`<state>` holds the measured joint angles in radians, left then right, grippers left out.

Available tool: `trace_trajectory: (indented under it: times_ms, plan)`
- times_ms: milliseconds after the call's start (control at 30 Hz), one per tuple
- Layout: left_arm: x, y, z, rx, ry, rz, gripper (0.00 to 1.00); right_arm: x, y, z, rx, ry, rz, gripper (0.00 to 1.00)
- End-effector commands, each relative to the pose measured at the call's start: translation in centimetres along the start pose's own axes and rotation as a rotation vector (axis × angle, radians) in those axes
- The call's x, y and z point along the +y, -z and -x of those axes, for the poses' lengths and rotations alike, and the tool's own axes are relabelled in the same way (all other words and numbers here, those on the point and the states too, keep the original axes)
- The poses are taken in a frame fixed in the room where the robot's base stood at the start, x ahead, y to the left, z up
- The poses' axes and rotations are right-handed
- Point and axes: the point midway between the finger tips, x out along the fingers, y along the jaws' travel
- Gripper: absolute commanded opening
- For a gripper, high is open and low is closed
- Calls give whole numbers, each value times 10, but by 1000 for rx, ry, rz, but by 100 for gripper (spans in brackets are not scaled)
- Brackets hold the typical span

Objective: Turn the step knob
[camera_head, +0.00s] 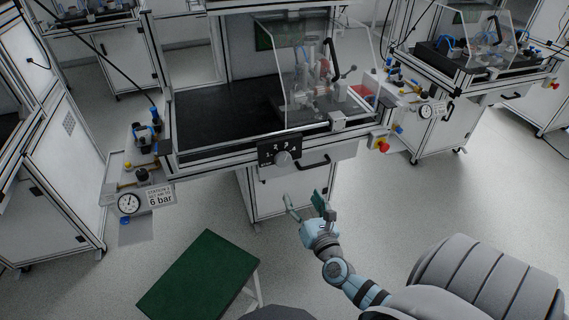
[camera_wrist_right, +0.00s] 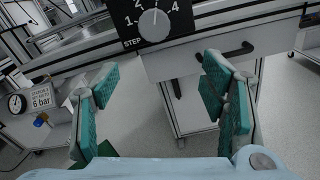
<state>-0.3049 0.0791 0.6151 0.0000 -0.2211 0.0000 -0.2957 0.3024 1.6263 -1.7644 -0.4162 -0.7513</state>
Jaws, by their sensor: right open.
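The step knob (camera_head: 283,158) is a round grey knob on a black plate (camera_head: 266,151) with white numbers, fixed to the front of the workbench. In the right wrist view the knob (camera_wrist_right: 154,23) sits at the top middle, with the numbers 1 to 4 around it and the word STEP at lower left. My right gripper (camera_head: 306,203) is open and empty, below and in front of the knob and apart from it. Its green finger pads (camera_wrist_right: 160,92) stand wide apart in the wrist view. My left gripper is not in view.
A black handle (camera_head: 313,162) is just right of the knob. A clear guard (camera_head: 307,75) stands on the bench. A pressure gauge (camera_head: 129,203) is at left, a red button (camera_head: 383,146) at right. A green-topped table (camera_head: 200,275) stands below left.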

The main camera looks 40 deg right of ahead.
Motion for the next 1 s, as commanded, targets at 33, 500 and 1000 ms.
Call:
trace_trajectory:
  times_ms: [33,500,1000]
  plan:
    - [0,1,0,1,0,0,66,6,-10,-4,-26,-17,39,66]
    - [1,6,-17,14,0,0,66,8,-13,-118,-34,-20,50,66]
    - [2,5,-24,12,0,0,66,10,-15,-145,-31,-20,47,63]
